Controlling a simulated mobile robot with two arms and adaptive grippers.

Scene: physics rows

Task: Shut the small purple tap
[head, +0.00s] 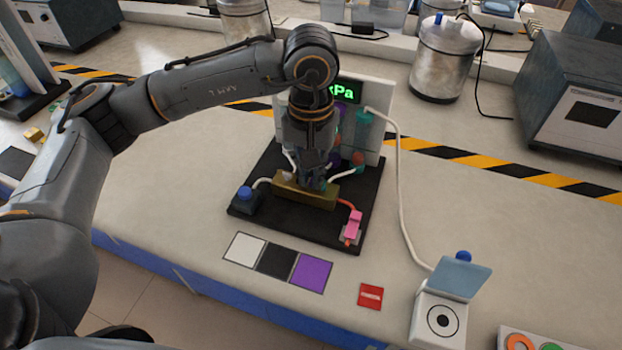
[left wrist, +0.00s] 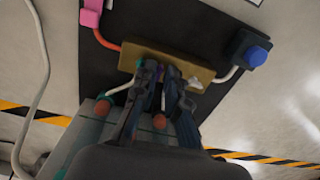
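My left gripper (head: 316,180) points down at the brass block (head: 302,191) on the black board (head: 335,229). In the left wrist view its fingertips (left wrist: 161,72) are close together over the same brass block (left wrist: 195,68). Whether they hold something between them is hidden. I cannot make out the small purple tap; the fingers cover the middle of the block. A purple cylinder (head: 342,115) stands on the upright panel behind my arm, partly covered. My right gripper is not in view.
A blue-topped black box (head: 244,201) and a pink part (head: 354,222) connect to the block by tubes. A white hose (head: 402,190) runs right of the board. White, black and purple (head: 312,273) squares and a red tag (head: 370,296) lie in front.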

